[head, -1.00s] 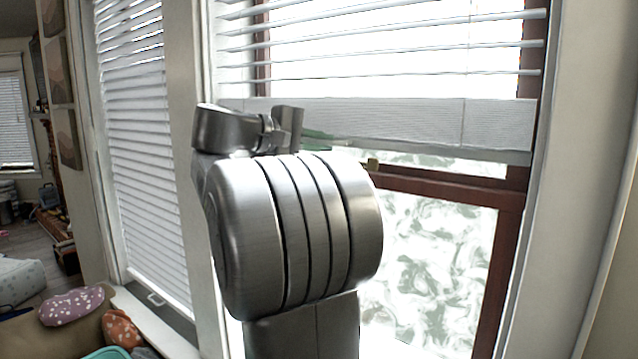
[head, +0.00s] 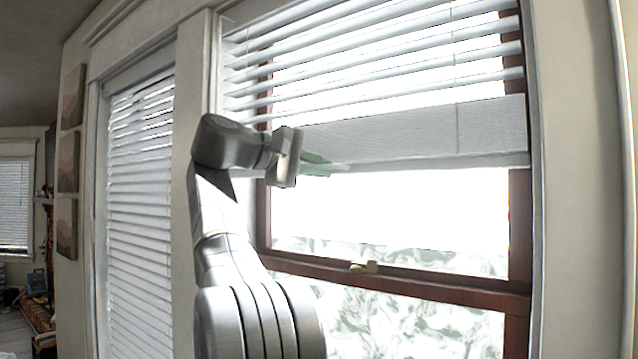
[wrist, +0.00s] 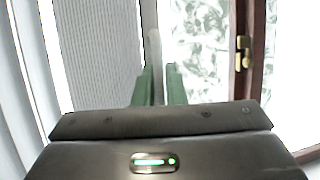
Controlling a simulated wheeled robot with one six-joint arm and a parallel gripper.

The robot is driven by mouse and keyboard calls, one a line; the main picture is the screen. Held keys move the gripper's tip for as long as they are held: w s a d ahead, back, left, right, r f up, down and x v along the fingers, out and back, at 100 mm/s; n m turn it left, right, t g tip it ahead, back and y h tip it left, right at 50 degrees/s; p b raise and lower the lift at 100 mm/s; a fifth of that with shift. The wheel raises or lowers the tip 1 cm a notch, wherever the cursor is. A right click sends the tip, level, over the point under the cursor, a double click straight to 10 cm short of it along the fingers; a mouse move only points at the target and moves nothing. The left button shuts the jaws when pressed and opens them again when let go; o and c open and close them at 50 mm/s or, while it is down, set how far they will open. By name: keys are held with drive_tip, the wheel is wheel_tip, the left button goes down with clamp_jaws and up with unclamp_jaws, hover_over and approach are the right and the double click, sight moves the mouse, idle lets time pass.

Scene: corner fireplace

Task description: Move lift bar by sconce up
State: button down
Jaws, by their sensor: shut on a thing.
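The lift bar (head: 430,163) is the pale rail along the bottom edge of the white blind on the right window. It hangs well above the brown sash rail and tilts slightly in the picture. My gripper (head: 318,166) is at the bar's left part, its green fingers partly hidden behind my wrist. In the wrist view, the green fingers of my gripper (wrist: 157,85) are shut on the pale lift bar (wrist: 155,50), one on each side. No sconce is in view.
A second blind (head: 140,200), lowered, covers the left window. The brown sash rail (head: 440,288) with a brass latch (head: 365,267) crosses below the bar. White slats (head: 380,60) are above it. Window trim (head: 575,200) stands at right.

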drive_tip(key=shift+r, duration=0.75)
drive_tip(key=shift+s+r, duration=0.1)
drive_tip(key=c, duration=1.5)
unclamp_jaws()
drive_tip(key=shift+a, duration=0.2)
drive_tip(key=v, duration=1.1)
drive_tip(key=shift+s+a, duration=0.2)
drive_tip(key=shift+a, duration=0.15)
drive_tip(key=shift+d, duration=0.1)
drive_tip(key=x, duration=1.2)
drive_tip(key=shift+w+f, duration=0.1)
drive_tip(key=shift+f, duration=0.1)
